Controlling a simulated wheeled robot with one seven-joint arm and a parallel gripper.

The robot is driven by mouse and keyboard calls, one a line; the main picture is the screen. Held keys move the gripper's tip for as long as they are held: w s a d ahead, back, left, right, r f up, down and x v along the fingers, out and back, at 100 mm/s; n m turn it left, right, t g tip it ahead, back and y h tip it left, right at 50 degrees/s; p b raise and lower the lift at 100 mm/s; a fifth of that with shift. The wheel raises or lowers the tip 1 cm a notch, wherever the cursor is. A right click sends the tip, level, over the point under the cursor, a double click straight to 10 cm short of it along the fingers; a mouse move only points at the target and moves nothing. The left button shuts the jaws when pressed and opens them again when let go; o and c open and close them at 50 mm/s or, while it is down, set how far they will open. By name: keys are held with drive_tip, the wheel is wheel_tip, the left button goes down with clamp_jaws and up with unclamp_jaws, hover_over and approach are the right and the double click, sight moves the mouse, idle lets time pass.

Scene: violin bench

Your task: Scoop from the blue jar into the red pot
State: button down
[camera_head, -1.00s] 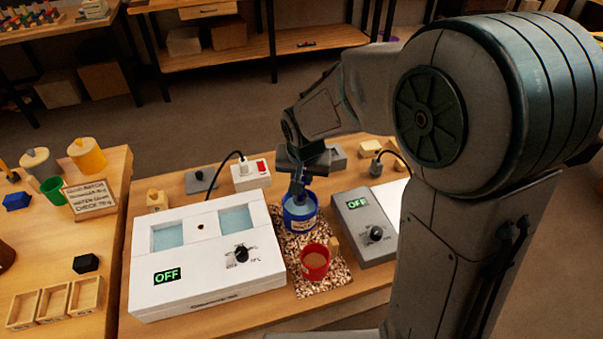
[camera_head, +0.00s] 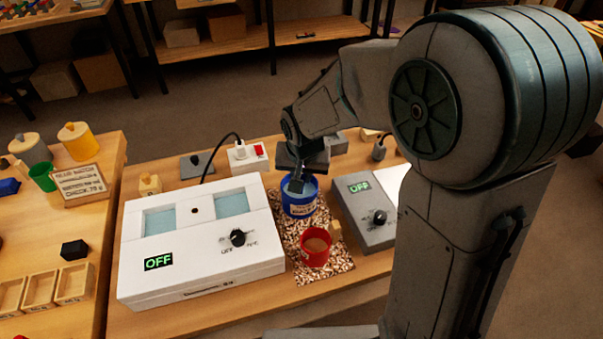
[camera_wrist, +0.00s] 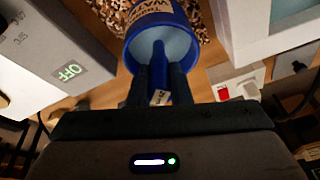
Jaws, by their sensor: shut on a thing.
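The blue jar (camera_head: 300,203) stands open on a speckled mat (camera_head: 310,271), between a white device and a grey device. The red pot (camera_head: 315,250) stands in front of it on the same mat, with brown contents showing. My gripper (camera_head: 296,181) points down over the jar. In the wrist view, my gripper (camera_wrist: 160,84) is shut on a blue scoop handle (camera_wrist: 158,70) that reaches into the mouth of the blue jar (camera_wrist: 186,30). The scoop's bowl is hidden inside the jar. The jar's pale inner wall shows; its contents cannot be made out.
The white two-well device (camera_head: 200,277) reads OFF at left; the grey device (camera_head: 378,235) reads OFF at right. A white socket box with a red switch (camera_head: 247,156) stands behind. The left table (camera_head: 100,210) holds a green cup (camera_head: 42,176) and wooden trays (camera_head: 40,290).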

idle(0.4)
wheel_tip(320, 180, up, 14)
drive_tip(key=p, duration=0.9)
drive_tip(key=shift+f, duration=0.15)
idle(0.4)
drive_tip(key=s+d+f+g, duration=0.1)
drive_tip(key=s, duration=0.6)
drive_tip(key=s+d+f+g, duration=0.1)
drive_tip(key=s+d+f, duration=0.1)
drive_tip(key=s, duration=0.5)
drive_tip(key=w+a+f+g+h+p, duration=0.1)
drive_tip(key=w+f+g+h+p, duration=0.2)
drive_tip(key=g, duration=0.6)
drive_tip(key=shift+w+a+f+h+p, duration=0.35)
drive_tip(key=shift+w+f+p, duration=0.9)
drive_tip(key=shift+f+p, duration=0.65)
drive_tip(key=shift+a+f, duration=0.1)
drive_tip(key=shift+f, duration=0.15)
